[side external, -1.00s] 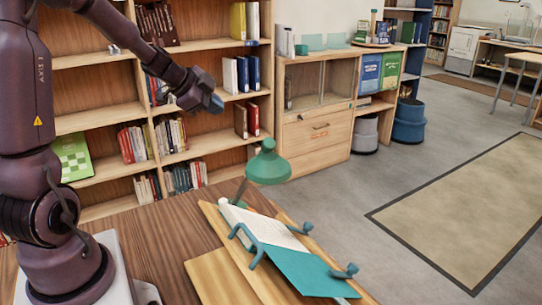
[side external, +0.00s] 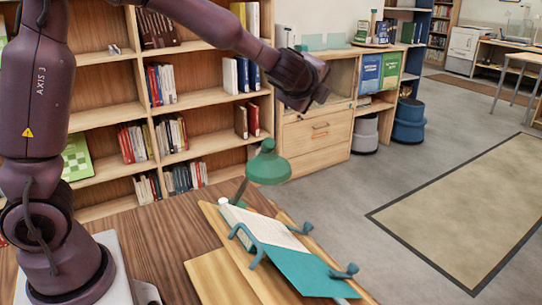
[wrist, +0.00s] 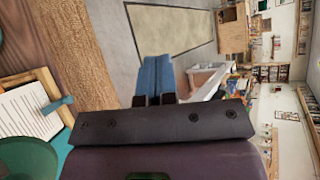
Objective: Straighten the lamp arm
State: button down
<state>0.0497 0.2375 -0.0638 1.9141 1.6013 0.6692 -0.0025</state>
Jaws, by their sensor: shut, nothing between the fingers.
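The green desk lamp (side external: 268,166) stands at the back of the wooden desk, its shade over the top of a slanted book stand. Its thin dark arm (side external: 241,190) leans up to the right from the desk; most of it is hidden. The shade also shows cut off at the lower left of the wrist view (wrist: 28,160). My gripper (side external: 322,96) is in the air, above and to the right of the lamp in the side view, apart from it. In the wrist view its blue fingers (wrist: 154,78) are shut together and empty.
The wooden book stand (side external: 290,268) holds an open book (side external: 262,222) with teal clips and a teal cover. Bookshelves (side external: 100,120) and a drawer cabinet (side external: 318,135) stand behind the desk.

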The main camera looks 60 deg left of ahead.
jog(key=s+d+f+m+g+y, duration=0.1)
jog(key=s+d+m+g+y, duration=0.7)
jog(key=s+d, duration=1.3)
jog(key=f, duration=0.1)
jog(key=f+m+t, duration=0.1)
jog(key=f, duration=0.1)
jog(key=w+f+t+h, duration=0.1)
jog(key=f, duration=0.1)
jog(key=shift+d+m, duration=0.25)
jog(key=shift+m, duration=0.05)
jog(key=shift+a, duration=0.15)
send_near(267, 152)
jog(key=a+f, duration=0.3)
jog(key=shift+a+f, duration=0.15)
jog(key=shift+a, duration=0.15)
jog(key=shift+w+a+r, duration=0.45)
jog(key=shift+a, duration=0.15)
jog(key=shift+w+a+r, duration=0.45)
jog(key=shift+a+r, duration=0.05)
jog(key=shift+a, duration=0.15)
